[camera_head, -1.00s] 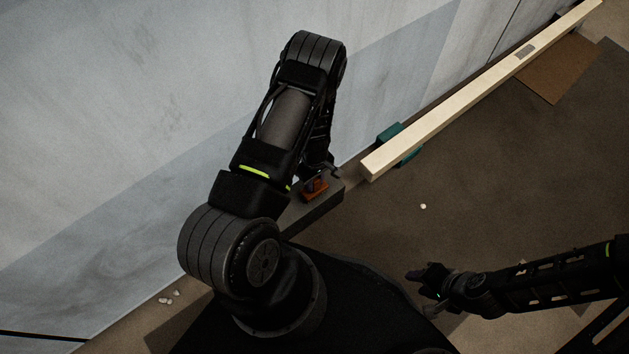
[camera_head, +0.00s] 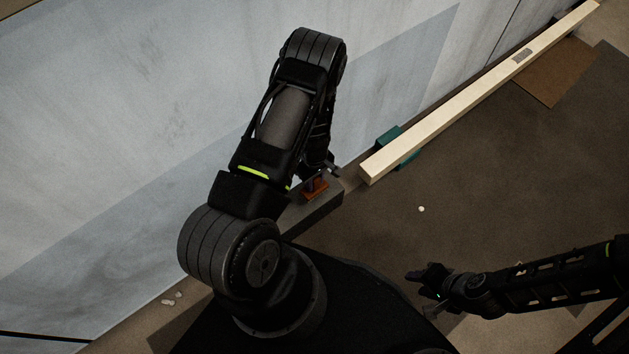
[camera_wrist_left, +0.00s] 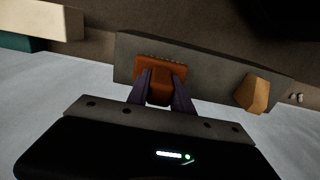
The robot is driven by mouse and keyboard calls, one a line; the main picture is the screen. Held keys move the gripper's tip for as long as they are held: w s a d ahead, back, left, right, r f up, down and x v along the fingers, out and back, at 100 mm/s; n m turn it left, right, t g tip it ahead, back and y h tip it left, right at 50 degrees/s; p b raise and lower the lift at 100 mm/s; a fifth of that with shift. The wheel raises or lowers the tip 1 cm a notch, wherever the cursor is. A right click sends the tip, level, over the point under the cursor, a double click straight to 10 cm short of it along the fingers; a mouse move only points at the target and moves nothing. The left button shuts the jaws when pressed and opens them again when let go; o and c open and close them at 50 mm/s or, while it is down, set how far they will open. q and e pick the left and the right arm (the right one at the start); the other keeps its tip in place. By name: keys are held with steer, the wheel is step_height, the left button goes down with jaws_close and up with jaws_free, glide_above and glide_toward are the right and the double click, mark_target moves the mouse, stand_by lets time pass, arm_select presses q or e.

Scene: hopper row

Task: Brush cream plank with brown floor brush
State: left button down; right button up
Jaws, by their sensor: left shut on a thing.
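The cream plank (camera_head: 470,98) runs diagonally along the wall at the upper right; its near end also shows in the left wrist view (camera_wrist_left: 45,20). My left gripper (camera_wrist_left: 163,90) is shut on the brush (camera_wrist_left: 160,72), with a dark purple finger on each side. Whether the brush touches the grey block is unclear. In the head view my left gripper (camera_head: 324,176) is mostly hidden by its arm. My right gripper (camera_head: 428,278) is low at the right, away from the plank; its jaw gap is unclear.
The grey block (camera_head: 322,209) lies by the wall. A teal block (camera_head: 391,137) is under the plank's near end. A brown sheet (camera_head: 550,80) lies by its far end. A white bit (camera_head: 421,209) is on the open floor.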

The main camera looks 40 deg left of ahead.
arm_select(q)
steer(key=shift+r+p, duration=0.85)
steer(key=shift+r, duration=0.65)
